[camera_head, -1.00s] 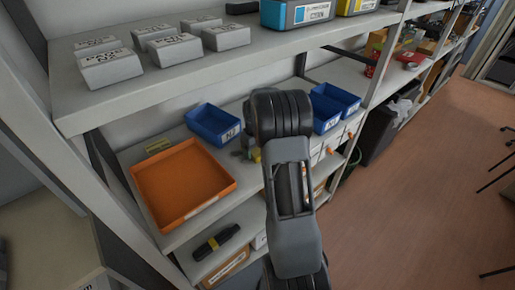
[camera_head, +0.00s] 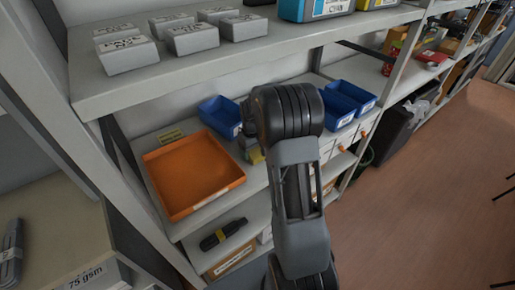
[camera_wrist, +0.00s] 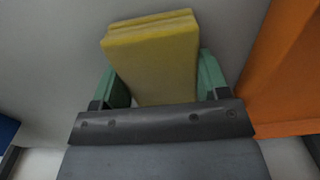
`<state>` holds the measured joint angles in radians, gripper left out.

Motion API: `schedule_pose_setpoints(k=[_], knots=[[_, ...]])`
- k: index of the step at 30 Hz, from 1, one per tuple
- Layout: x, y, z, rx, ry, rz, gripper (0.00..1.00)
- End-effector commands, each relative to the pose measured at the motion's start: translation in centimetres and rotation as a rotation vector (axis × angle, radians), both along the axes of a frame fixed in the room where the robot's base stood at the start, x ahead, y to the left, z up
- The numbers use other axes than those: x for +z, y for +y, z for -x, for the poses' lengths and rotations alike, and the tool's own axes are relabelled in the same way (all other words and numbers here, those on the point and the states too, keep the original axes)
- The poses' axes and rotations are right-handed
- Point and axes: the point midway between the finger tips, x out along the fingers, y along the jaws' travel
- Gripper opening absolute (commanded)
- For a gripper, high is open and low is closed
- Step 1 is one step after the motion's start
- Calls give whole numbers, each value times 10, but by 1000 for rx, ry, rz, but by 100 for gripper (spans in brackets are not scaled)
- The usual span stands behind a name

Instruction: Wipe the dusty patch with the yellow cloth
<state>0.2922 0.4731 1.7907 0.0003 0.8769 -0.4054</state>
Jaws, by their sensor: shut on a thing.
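The yellow cloth (camera_wrist: 152,62) is a thick folded pad between the green fingertips of my gripper (camera_wrist: 160,88) in the wrist view. My gripper is shut on it. In the head view a small part of the cloth (camera_head: 254,156) shows beside my dark arm, above the middle shelf, between the orange tray and the blue bins. My arm hides most of the gripper there. I cannot make out the dusty patch in either view; the pale grey surface around the cloth in the wrist view looks plain. I cannot tell whether the cloth touches the shelf.
An orange tray (camera_head: 158,192) lies close to the gripper, also seen in the wrist view (camera_wrist: 285,70). Blue bins (camera_head: 222,131) stand behind and right. The upper shelf (camera_head: 150,84) with grey boxes (camera_head: 128,55) overhangs. A dark cartridge (camera_head: 223,235) lies on the lower shelf.

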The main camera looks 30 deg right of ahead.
Motion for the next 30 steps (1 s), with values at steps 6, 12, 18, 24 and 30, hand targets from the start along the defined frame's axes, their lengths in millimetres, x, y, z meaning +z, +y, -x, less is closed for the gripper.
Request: schedule_pose_setpoints(k=[6,12,18,24,30], knots=[[-2,10,3,1,7,-3,49],[-1,21,4,2,6,-2,49],[0,37,6,1,6,-2,49],[2,41,-2,0,3,-1,49],[1,42,-17,-1,2,-1,49]])
